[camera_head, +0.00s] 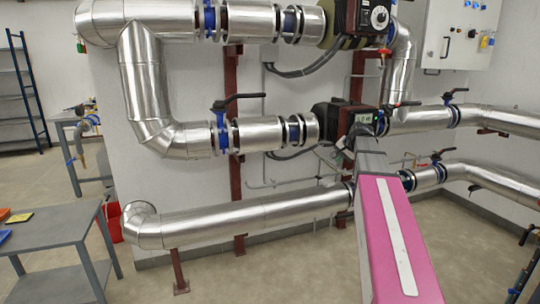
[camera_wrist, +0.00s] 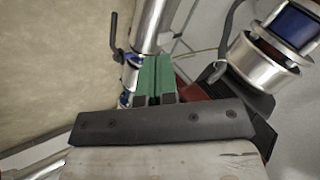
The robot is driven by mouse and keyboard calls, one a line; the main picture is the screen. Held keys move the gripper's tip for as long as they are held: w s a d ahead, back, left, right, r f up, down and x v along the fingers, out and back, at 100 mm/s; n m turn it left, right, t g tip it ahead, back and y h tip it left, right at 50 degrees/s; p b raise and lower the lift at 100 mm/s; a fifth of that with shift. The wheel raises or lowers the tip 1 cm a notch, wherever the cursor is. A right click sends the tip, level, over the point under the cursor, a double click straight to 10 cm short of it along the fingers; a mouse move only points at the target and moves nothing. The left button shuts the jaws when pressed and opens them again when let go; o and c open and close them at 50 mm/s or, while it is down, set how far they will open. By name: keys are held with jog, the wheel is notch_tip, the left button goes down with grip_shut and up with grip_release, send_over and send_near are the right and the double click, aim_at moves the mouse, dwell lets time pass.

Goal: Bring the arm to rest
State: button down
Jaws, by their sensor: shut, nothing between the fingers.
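My arm (camera_head: 392,235) reaches out from the lower right of the head view toward the pipework, with its pink part nearest and a grey part beyond. My gripper shows in the wrist view (camera_wrist: 157,60). Its two green fingers are side by side, shut, with nothing held. In the head view I cannot make out the fingers clearly. Whether the gripper touches a pipe cannot be told.
Silver pipes (camera_head: 265,215) with blue-collared valves run along the white wall. A black valve lever (camera_wrist: 115,38) and a pipe (camera_wrist: 152,22) lie close beyond the fingers. A grey table (camera_head: 50,232) stands at left, and a control cabinet (camera_head: 460,35) hangs at upper right. Floor at left centre is open.

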jog(key=s+a+f+n+g+h, duration=0.1)
jog(key=s+a+f+n+g, duration=0.1)
jog(key=s+f, duration=0.7)
jog(key=s+a+f+n+g+h, duration=0.1)
jog(key=s+a+f+n+g, duration=0.1)
jog(key=s+a+f, duration=0.3)
jog(key=s+a+f+n+g+h, duration=0.1)
jog(key=s+a+f+n+g, duration=0.1)
jog(key=s+f, duration=1.1)
notch_tip(320, 180, down, 6)
jog(key=shift+s+a+f+n+g, duration=0.2)
jog(key=shift+a+n+g, duration=0.1)
jog(key=shift+a+n, duration=0.7)
